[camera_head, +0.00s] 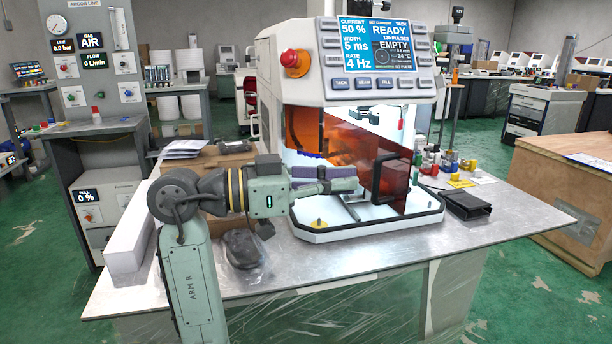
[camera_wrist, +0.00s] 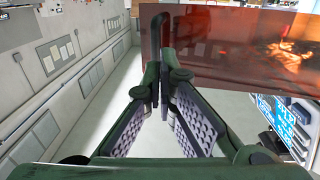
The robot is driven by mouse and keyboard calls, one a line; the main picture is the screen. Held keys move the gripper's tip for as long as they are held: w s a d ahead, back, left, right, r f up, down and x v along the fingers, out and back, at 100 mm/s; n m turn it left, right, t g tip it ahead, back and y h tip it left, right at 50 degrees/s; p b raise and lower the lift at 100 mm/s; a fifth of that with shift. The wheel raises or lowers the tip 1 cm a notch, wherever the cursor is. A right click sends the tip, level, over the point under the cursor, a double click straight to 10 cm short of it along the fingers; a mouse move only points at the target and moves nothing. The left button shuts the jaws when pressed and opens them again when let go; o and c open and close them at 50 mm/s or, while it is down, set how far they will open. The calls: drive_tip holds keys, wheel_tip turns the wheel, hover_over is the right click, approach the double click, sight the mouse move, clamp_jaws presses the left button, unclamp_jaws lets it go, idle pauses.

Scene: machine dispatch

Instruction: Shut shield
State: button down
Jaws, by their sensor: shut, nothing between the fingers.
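The shield (camera_head: 345,144) is a see-through orange-brown panel on the front of the bench machine (camera_head: 300,88). It stands at an angle to the machine's opening, with its right end swung outward. A dark upright handle (camera_head: 376,178) is on its outer end. In the wrist view the shield (camera_wrist: 245,45) fills the upper right and the handle (camera_wrist: 149,45) rises just beyond my fingertips. My gripper (camera_head: 352,182) is shut and empty, pointing right, just left of the handle. In the wrist view my gripper (camera_wrist: 164,80) overlaps the handle's lower end; I cannot tell whether they touch.
The machine stands on a metal table (camera_head: 500,215). A black folded case (camera_head: 466,204) and several small coloured parts lie to its right. A bagged dark object (camera_head: 240,247) lies below my arm. A wooden crate (camera_head: 570,175) stands at the far right. The table's front right is clear.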

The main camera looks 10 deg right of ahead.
sight(396, 178)
drive_tip(key=shift+d, duration=1.1)
drive_tip(key=d+n+t, duration=0.1)
drive_tip(key=d+t, duration=0.1)
drive_tip(key=d, duration=0.1)
drive_tip(key=d+n+t, duration=0.1)
drive_tip(key=d, duration=0.2)
drive_tip(key=d+n+t, duration=0.1)
drive_tip(key=d+t, duration=0.1)
drive_tip(key=d, duration=0.1)
drive_tip(key=shift+w+n+t+y, duration=0.15)
drive_tip(key=shift+n+t+y, duration=0.15)
drive_tip(key=shift+y, duration=0.1)
drive_tip(key=w+d+n+t+y+p, duration=0.2)
drive_tip(key=w+d+n+t+y, duration=0.25)
drive_tip(key=d, duration=0.35)
drive_tip(key=w+d+n+t+y+p, duration=0.1)
drive_tip(key=w+d+n+t+y, duration=0.25)
drive_tip(key=w+d+t, duration=0.35)
drive_tip(key=w+d+n+y+p, duration=0.2)
drive_tip(key=w+d+n+y, duration=0.1)
drive_tip(key=w, duration=0.6)
drive_tip(key=shift+w+d+n+y, duration=0.35)
drive_tip(key=shift+d+y, duration=0.35)
drive_tip(key=shift+d, duration=0.3)
